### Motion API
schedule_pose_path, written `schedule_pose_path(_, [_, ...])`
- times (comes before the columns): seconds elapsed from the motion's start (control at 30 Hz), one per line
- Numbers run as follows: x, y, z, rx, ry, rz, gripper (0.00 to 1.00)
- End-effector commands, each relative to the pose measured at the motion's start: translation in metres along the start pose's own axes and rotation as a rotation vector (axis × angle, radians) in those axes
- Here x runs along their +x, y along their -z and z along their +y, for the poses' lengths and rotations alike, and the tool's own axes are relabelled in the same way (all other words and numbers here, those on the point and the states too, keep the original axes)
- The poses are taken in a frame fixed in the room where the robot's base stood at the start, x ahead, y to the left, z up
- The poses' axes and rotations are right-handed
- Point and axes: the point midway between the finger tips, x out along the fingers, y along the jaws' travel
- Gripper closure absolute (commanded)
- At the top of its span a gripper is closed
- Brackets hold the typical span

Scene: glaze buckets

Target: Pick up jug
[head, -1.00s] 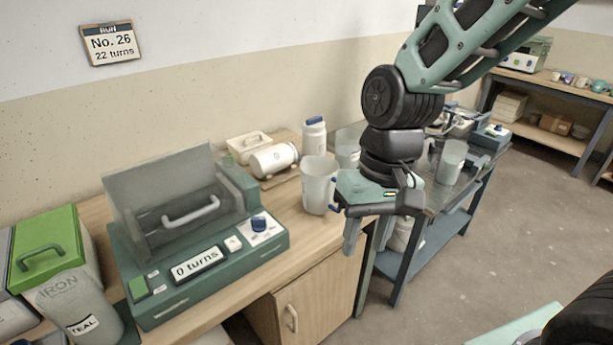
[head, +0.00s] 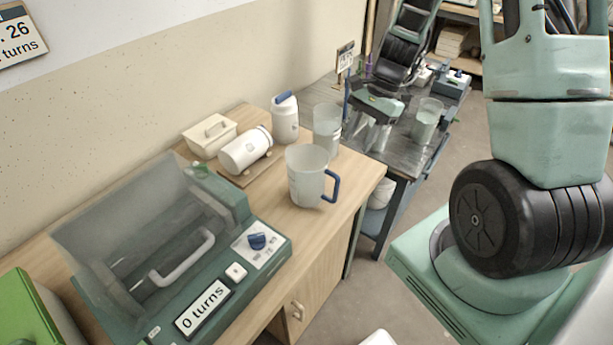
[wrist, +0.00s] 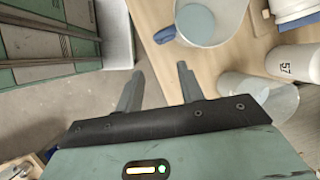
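The jug (head: 306,178) is a translucent, whitish vessel with a blue handle. It stands upright near the front edge of the wooden bench (head: 345,195). It also shows at the top of the wrist view (wrist: 222,28), cut off by the frame, with its blue handle facing my gripper's side. My gripper (head: 376,130) is beyond and to the right of the jug in the head view, apart from it. In the wrist view my gripper (wrist: 160,85) has its two fingers spread with nothing between them.
A clear handleless-looking beaker (head: 327,128) stands behind the jug, and another (head: 427,120) is on the metal table. A white bottle (head: 285,120), a lying white jar (head: 245,150) and a cream box (head: 210,135) are close by. A green machine (head: 235,290) is at left.

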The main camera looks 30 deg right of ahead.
Motion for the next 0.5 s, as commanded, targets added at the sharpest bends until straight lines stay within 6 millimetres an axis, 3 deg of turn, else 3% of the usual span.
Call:
schedule_pose_path(0.3, [0.067, -0.001, 0.002, 0.000, -0.005, -0.004, 0.62])
schedule_pose_path(0.5, [0.089, -0.001, 0.001, -0.001, -0.002, -0.002, 0.62])
